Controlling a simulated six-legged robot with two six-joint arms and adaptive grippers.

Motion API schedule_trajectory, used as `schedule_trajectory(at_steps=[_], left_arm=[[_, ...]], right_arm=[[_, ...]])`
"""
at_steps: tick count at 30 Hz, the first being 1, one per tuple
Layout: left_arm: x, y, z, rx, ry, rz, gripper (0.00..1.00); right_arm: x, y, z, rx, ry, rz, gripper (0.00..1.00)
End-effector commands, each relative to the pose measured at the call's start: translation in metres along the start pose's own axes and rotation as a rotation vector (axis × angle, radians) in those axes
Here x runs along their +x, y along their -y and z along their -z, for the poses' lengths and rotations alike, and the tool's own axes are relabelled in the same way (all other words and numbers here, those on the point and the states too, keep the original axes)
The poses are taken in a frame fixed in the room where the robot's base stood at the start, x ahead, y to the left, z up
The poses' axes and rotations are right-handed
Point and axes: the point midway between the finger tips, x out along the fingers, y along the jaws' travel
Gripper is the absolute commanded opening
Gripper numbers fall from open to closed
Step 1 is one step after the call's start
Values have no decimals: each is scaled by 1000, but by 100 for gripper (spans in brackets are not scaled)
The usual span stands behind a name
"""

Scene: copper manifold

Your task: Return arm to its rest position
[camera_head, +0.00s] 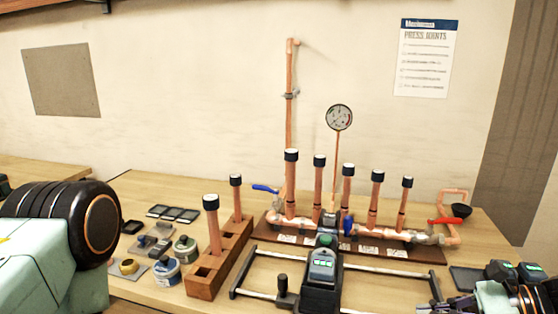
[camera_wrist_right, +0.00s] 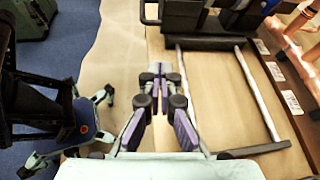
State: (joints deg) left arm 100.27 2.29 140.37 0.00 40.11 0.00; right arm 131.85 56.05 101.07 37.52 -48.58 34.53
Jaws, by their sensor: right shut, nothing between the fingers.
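My right gripper (camera_wrist_right: 159,78) is shut and empty in the right wrist view, its two purple-and-black fingers together above the bare edge of the wooden bench. It is to the left of the metal rail frame (camera_wrist_right: 247,85) and apart from it. In the head view, part of my right arm (camera_head: 490,295) shows at the bottom right corner, beside the frame's right end. My left arm (camera_head: 45,255) fills the lower left of the head view; its gripper is out of the picture.
The copper manifold (camera_head: 375,232) with capped upright pipes and a gauge (camera_head: 339,117) stands on the bench behind the rail frame. A black tool (camera_head: 322,275) with a green display sits at the frame. A wooden block (camera_head: 225,258) holds two capped pipes. Small tins stand left of it.

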Motion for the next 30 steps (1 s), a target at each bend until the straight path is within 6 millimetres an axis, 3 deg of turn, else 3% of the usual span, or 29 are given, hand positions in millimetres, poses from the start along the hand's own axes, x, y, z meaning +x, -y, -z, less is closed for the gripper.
schedule_trajectory(at_steps=[3,9,15,18,24,30], left_arm=[[16,0,0,0,0,0,40],[45,0,0,0,0,0,40],[75,0,0,0,0,0,40],[90,1,0,0,0,0,40],[115,1,0,0,1,0,40],[125,1,0,0,1,0,40]], right_arm=[[32,-34,49,-74,-170,-90,0],[69,-112,150,-324,-505,-323,0],[78,-193,239,-713,-751,-629,0],[78,-227,270,-937,-805,-781,0],[84,-281,302,-1363,-777,-1012,0],[90,-307,306,-1585,-708,-1091,0]])
